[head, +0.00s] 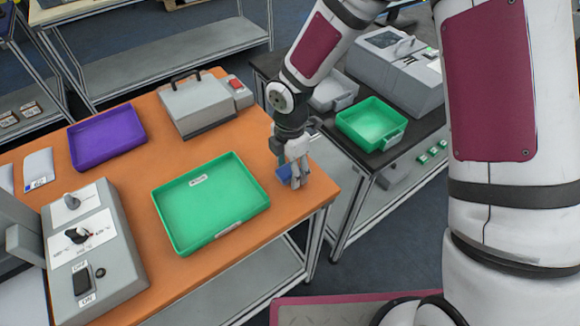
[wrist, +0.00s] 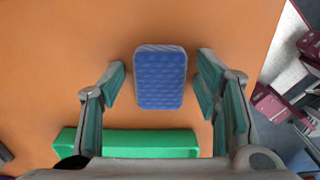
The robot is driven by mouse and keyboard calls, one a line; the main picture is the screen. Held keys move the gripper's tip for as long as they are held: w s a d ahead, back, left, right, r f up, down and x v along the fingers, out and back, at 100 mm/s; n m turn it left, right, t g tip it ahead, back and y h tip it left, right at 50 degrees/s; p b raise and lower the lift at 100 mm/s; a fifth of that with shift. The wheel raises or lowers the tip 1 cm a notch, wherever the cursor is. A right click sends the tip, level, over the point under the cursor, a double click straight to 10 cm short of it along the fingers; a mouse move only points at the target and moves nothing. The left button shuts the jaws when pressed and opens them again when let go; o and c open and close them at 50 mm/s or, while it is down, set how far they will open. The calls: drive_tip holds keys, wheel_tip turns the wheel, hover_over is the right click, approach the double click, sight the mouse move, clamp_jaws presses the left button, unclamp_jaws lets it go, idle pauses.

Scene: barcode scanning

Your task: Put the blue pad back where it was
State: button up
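The blue pad (wrist: 160,78) lies on the orange table (wrist: 60,60). In the wrist view it sits between and just beyond my open fingers, with orange table visible on both sides of it. In the head view only part of the blue pad (head: 283,173) shows, beside and behind my gripper (head: 296,178). My gripper points down near the right edge of the table. In the wrist view my gripper (wrist: 161,88) is open and its fingers stand apart from the pad.
A green tray (head: 163,218) lies left of my gripper; its rim also shows in the wrist view (wrist: 150,142). A purple tray (head: 80,157), a grey box (head: 200,108) and a grey control unit (head: 112,250) share the table. A green bin (head: 348,124) stands on the dark bench.

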wheel_tip(320, 180, up, 12)
drive_tip(key=s+d+r+m+t+h, duration=0.1)
drive_tip(key=s+d+r+m, duration=0.2)
drive_tip(key=d+r+m, duration=0.35)
drive_tip(key=s+d+r+m+t, duration=0.1)
drive_tip(key=s+d+r+m, duration=0.2)
drive_tip(key=d+r+m, duration=0.3)
drive_tip(key=s+d+r+m+t, duration=0.1)
drive_tip(key=s+d+r+m, duration=0.1)
drive_tip(key=s+r+m, duration=0.2)
drive_tip(key=s+d+r+m+t+y, duration=0.1)
drive_tip(key=s+d+r+m+t, duration=0.1)
drive_tip(key=s+m, duration=0.6)
drive_tip(key=shift+s+d+r, duration=0.55)
drive_tip(key=shift+d+r, duration=0.15)
drive_tip(key=shift+r, duration=0.15)
drive_tip(key=shift+c, duration=0.6)
